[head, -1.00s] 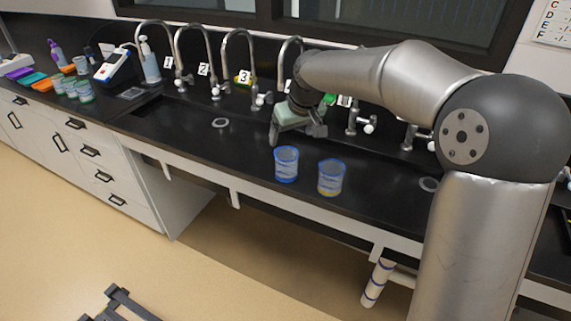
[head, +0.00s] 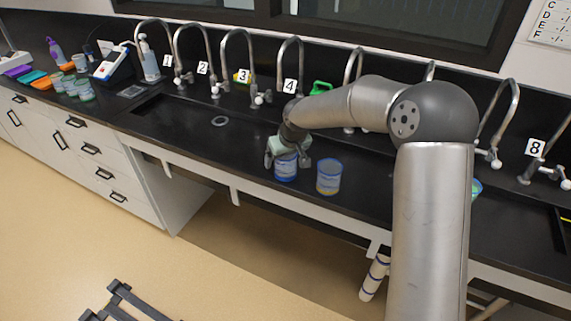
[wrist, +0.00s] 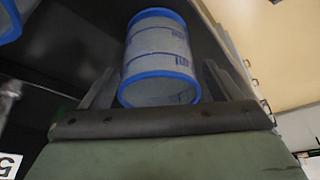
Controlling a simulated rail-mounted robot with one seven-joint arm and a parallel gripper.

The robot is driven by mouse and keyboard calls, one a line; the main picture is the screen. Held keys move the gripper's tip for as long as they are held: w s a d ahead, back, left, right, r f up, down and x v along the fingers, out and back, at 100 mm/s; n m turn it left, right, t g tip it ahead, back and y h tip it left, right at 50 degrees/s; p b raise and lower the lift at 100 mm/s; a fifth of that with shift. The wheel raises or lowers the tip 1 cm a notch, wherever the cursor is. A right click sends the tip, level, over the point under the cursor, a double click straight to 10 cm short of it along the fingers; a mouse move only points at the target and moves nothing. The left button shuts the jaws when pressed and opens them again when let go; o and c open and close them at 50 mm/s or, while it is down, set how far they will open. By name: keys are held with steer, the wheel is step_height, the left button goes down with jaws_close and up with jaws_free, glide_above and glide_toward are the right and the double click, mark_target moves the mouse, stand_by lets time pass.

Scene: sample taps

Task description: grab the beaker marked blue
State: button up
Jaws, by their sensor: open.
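A clear beaker with a blue rim and a blue band at its base (head: 286,172) stands upright near the counter's front edge. My gripper (head: 287,158) is over it, with a finger on each side and open. In the wrist view the same beaker (wrist: 160,55) lies between the two spread fingers of my gripper (wrist: 160,85); I cannot tell whether they touch it. A second blue-rimmed beaker (head: 329,176) stands just to the right in the head view, its base yellowish. Part of a blue-rimmed vessel (wrist: 8,20) shows at the wrist view's upper left corner.
A row of numbered taps (head: 238,65) lines the back of the black counter (head: 190,135). Several beakers (head: 78,90) and coloured trays (head: 35,78) stand far left. Another vessel (head: 477,188) is partly hidden behind my arm. The counter left of the gripper is mostly clear.

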steer(key=c, duration=1)
